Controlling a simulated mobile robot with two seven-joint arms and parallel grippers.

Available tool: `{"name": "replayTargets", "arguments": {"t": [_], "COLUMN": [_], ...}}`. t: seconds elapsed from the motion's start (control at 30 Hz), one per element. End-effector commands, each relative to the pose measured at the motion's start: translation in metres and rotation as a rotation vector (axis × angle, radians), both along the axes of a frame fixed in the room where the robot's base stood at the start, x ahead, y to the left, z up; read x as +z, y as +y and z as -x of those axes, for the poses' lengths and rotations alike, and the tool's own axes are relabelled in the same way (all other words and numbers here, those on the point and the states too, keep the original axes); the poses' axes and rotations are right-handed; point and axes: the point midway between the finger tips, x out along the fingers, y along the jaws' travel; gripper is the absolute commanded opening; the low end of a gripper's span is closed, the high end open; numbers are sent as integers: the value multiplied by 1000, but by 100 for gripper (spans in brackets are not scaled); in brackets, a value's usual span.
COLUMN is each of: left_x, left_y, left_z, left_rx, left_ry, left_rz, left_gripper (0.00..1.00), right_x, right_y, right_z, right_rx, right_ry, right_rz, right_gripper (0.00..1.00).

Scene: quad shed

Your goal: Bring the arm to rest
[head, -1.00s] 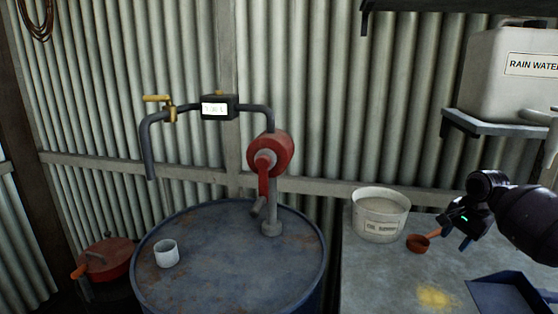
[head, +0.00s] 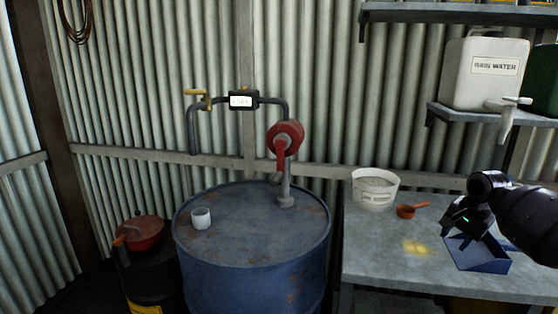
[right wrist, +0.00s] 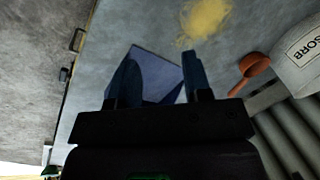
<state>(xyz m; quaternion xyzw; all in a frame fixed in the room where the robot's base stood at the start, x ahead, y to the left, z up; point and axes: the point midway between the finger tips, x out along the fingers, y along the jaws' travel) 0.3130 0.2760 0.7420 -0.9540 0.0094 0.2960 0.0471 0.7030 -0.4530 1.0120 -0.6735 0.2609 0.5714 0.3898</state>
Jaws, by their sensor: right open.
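My right gripper (head: 460,234) is open and empty, with its arm coming in from the right above the bench. It is above the dark blue tray (head: 490,264); the tray (right wrist: 158,66) shows between and beyond the fingers in the right wrist view, where the gripper (right wrist: 160,72) points at the bench. An orange-brown scoop (head: 407,211) lies on the bench beside the white tub (head: 373,193), left of the gripper and apart from it. The scoop (right wrist: 252,68) shows on the right in the wrist view. My left gripper is not in view.
A grey bench (head: 375,262) carries a yellow powder patch (head: 416,248). A blue drum (head: 255,265) with a red hand pump (head: 287,136) and a white cup (head: 201,219) stands left. A rain water container (head: 485,82) with a tap sits on a shelf above my right arm.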

Motion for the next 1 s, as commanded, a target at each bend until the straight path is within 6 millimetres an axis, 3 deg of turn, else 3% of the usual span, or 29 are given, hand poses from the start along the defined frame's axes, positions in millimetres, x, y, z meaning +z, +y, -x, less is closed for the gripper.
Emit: {"name": "replayTargets", "arguments": {"t": [0.23,0.37,0.53,0.77,1.0], "left_x": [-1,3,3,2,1], "left_y": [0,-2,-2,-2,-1], "left_z": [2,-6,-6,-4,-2], "left_rx": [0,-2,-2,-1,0], "left_ry": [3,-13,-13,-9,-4], "left_rz": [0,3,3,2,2], "left_gripper": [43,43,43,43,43], "right_x": [27,46,39,-1,-55], "right_y": [5,30,72,131,180], "right_z": [-38,-58,-65,-42,16], "right_rx": [299,475,702,947,1088], "right_ry": [-287,-454,-644,-859,-1034], "right_rz": [200,320,470,637,767], "right_gripper": [45,45,45,45,45]}}
